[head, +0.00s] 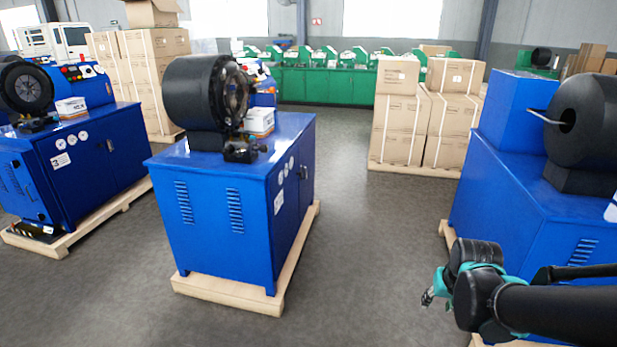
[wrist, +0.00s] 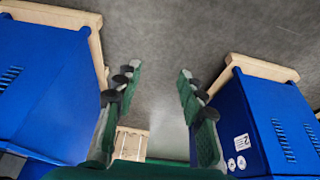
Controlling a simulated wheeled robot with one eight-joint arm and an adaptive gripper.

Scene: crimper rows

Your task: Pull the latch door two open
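The middle blue crimper cabinet (head: 215,240) stands on a wooden pallet, with a black round crimping head on top. Its door side (head: 290,215) faces right, seen at a steep slant. A small dark latch (head: 303,172) shows there, and the door looks shut. In the wrist view a blue cabinet at the right (wrist: 236,110) bears a label marked 2 (wrist: 242,142); no latch shows on it there. My gripper (head: 428,297) is in the aisle right of the middle cabinet, well apart from it. In the wrist view my gripper's fingers (wrist: 159,70) are spread with nothing between them.
Another blue cabinet (head: 85,165), marked 3, stands at the left. One at the right (head: 510,205) has a rod sticking out of its black head (head: 545,117). Stacked cartons (head: 402,125) stand behind the aisle. Pallet edges (head: 235,297) jut out at floor level. The aisle floor (head: 370,240) is clear.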

